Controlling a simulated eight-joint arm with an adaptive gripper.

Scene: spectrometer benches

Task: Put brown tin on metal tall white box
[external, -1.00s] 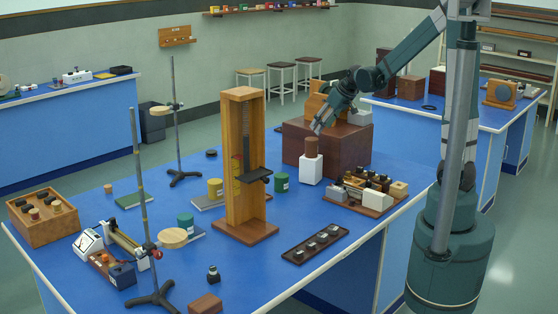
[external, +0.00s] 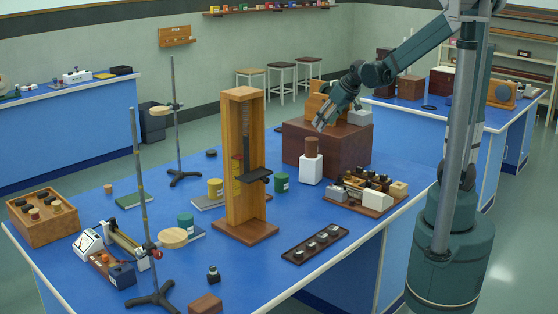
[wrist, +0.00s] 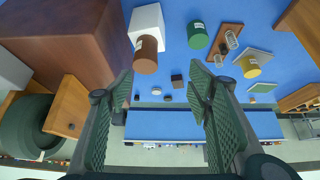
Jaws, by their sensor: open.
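The brown tin (external: 311,147) stands upright on top of the tall white box (external: 311,170), beside the dark brown block. In the wrist view the tin (wrist: 146,54) shows with its end toward me, and the white box (wrist: 147,20) lies behind it. My gripper (external: 319,127) is above the tin and apart from it. In the wrist view my gripper's fingers (wrist: 160,70) are spread wide with nothing between them, and the tin lies just beyond the left fingertip.
A large dark brown block (external: 344,150) stands close behind the white box. A tall wooden stand (external: 234,170) is to the left, with a green tin (external: 281,182) beside it. A wooden board with small parts (external: 366,195) lies to the right.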

